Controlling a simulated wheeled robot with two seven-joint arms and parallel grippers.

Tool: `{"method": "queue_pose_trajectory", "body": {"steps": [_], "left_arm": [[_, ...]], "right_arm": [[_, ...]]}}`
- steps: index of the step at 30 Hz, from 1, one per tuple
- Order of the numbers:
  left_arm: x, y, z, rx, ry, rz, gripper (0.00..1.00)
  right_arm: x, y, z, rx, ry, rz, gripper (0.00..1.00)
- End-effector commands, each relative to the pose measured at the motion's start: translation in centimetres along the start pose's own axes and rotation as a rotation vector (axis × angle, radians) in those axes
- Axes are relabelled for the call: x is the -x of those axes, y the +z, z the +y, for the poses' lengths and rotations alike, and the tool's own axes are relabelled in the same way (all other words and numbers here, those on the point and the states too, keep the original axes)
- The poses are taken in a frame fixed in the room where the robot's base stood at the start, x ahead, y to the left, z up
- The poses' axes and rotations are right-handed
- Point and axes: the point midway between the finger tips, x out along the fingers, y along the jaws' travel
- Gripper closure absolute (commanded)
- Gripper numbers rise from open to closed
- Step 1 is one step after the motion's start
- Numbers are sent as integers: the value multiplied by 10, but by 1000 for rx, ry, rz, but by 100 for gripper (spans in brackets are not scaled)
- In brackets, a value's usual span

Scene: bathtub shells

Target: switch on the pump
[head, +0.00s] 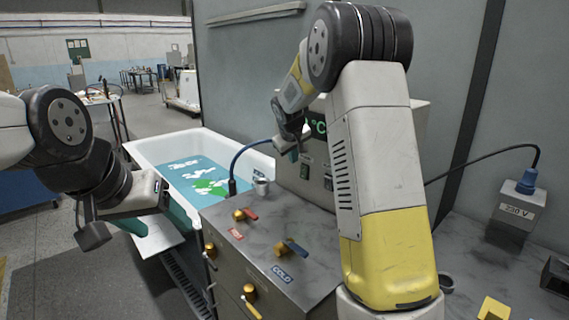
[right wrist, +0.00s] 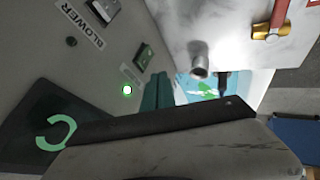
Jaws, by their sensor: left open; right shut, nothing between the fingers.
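The grey control box (head: 288,178) stands at the back of the counter, with a green temperature display (head: 318,127) and two switches on its front. In the right wrist view, one switch (right wrist: 95,14) is labelled BLOWER. My left gripper (head: 154,221) is open and empty, beside the tub, away from the box.
A bathtub (head: 150,150) with blue water and green and white shapes stands behind the counter (head: 245,260). A 230 V socket box (head: 512,212) is at the right.

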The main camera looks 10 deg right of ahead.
Motion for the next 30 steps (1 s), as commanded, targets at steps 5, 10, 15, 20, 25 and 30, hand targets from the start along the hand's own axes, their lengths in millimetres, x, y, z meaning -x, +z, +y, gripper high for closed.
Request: {"method": "queue_pose_trajectory", "body": {"steps": [5,10,15,20,25,30], "left_arm": [[0,0,0,0,0,0,35],[0,0,0,0,0,0,35],[0,0,0,0,0,0,35],[0,0,0,0,0,0,35],[0,0,0,0,0,0,35],[0,0,0,0,0,0,35]], "right_arm": [[31,-2,7,-1,1,3,100],[51,-2,11,0,1,1,100],[58,-2,12,0,1,-1,100],[58,-1,12,0,1,-2,100],[60,0,13,-5,-2,-1,100],[92,27,14,-82,-52,2,100]]}}
